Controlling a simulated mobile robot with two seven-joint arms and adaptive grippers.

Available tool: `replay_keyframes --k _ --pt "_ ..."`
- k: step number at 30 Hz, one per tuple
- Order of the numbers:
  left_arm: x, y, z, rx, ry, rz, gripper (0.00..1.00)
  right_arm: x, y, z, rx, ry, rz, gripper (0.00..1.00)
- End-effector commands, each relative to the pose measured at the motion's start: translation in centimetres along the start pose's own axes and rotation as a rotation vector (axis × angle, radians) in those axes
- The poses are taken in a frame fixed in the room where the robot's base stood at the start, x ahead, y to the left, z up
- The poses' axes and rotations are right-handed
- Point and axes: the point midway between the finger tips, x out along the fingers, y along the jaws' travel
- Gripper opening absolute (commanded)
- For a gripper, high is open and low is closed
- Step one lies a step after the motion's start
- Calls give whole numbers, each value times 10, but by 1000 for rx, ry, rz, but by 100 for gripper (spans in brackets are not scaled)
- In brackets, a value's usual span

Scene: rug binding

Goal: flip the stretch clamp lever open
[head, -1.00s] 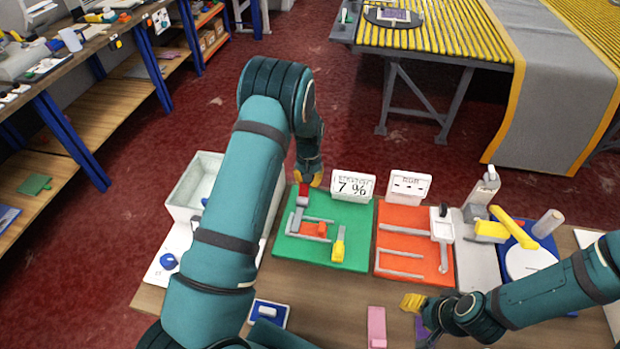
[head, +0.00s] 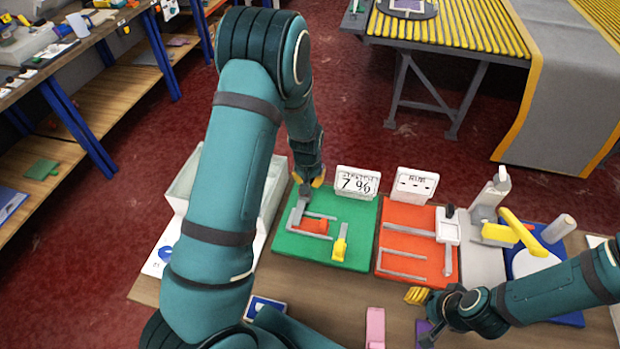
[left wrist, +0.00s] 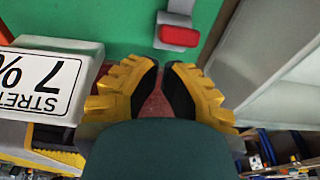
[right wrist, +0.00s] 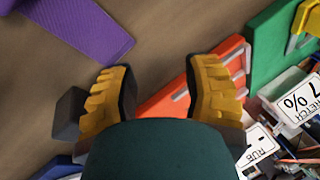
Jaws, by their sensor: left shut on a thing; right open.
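The stretch clamp lever, a grey bar with a red tip, is at the far left of the green board (head: 345,257). In the left wrist view its red tip (left wrist: 180,37) shows just beyond my fingertips. My left gripper (head: 310,184) is at the lever's far end and hides the tip in the head view. Its fingers (left wrist: 160,75) are drawn close together around a narrow gap, but the grip on the lever cannot be seen clearly. My right gripper (right wrist: 160,78) is open and empty at the front right, above the table near a purple piece (right wrist: 85,28).
A "STRETCH 7%" sign (head: 357,182) stands right behind the green board. An orange board (head: 405,258) lies to its right, then a yellow-handled device (head: 520,232). A white bin (head: 185,182) is partly behind my left arm. A pink piece (head: 375,328) lies in front.

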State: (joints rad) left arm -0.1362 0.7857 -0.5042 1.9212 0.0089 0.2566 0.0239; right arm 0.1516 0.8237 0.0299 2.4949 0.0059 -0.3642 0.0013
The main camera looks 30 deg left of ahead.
Motion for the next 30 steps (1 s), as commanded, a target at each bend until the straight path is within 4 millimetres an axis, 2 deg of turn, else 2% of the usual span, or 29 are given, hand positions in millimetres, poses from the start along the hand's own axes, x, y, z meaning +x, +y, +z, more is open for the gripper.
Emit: replay_keyframes --k 12,25,30 --pt "-15 0 -3 -1 0 0 0 -10 -4 -1 0 0 0 48" --pt "-16 0 -3 -1 -1 0 0 -11 -4 -1 0 0 -2 48" --pt "-24 -3 -11 -2 2 0 0 -16 -5 -2 0 0 -3 48"
